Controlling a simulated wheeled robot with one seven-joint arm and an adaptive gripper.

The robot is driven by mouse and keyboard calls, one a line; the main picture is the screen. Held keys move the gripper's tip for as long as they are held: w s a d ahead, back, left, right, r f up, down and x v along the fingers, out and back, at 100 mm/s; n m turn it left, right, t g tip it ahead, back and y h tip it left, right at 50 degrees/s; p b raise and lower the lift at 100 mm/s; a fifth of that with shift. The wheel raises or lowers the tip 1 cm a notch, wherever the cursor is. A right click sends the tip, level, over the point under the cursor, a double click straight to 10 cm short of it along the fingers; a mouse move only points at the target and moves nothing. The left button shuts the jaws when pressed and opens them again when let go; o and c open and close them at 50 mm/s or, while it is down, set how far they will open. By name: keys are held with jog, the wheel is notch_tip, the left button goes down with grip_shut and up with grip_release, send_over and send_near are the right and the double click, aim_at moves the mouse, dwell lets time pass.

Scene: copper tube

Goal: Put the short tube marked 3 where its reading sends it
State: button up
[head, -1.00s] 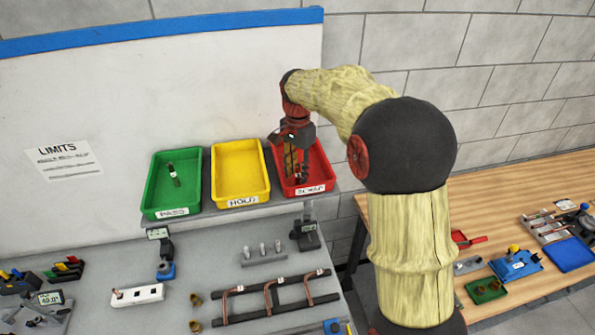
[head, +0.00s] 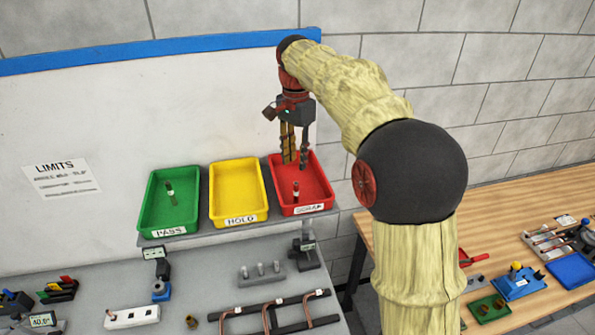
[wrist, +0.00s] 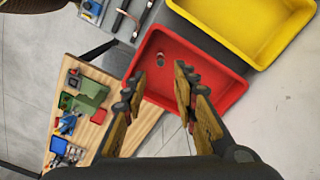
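A short tube (head: 296,192) stands in the red tray (head: 317,192), whose label reads as SCRAP. It shows end-on as a small round piece in the wrist view (wrist: 160,60); its number cannot be read. My gripper (head: 295,160) is above the back of the red tray, raised clear of the tube. In the wrist view its two fingers (wrist: 155,95) are spread with nothing between them. Another short tube (head: 171,193) stands in the green PASS tray (head: 150,222). The yellow HOLD tray (head: 237,190) looks empty.
A LIMITS sheet (head: 62,178) hangs on the white board; its small lines are not legible. A rack with bent copper tubes (head: 268,312) and a block with several pegs (head: 262,272) are on the grey bench. A wooden table (head: 500,210) with tools stands at the right.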

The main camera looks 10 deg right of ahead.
jog(key=s+d+r+n+t, duration=0.1)
jog(key=s+r+n, duration=0.15)
jog(key=s, duration=0.65)
jog(key=s+d+r+n+t, duration=0.1)
jog(key=s+r+n+t, duration=0.15)
jog(key=s, duration=0.65)
jog(key=s+f+n+t, duration=0.1)
jog(key=s+f+n, duration=0.2)
jog(key=s, duration=0.6)
jog(key=s+d+f+n+t, duration=0.1)
jog(key=s+f+n, duration=0.2)
jog(key=s+f, duration=0.4)
jog(key=shift+s, duration=1.05)
notch_tip(320, 180, down, 23)
jog(key=b, duration=2.3)
jog(key=shift+r, duration=0.1)
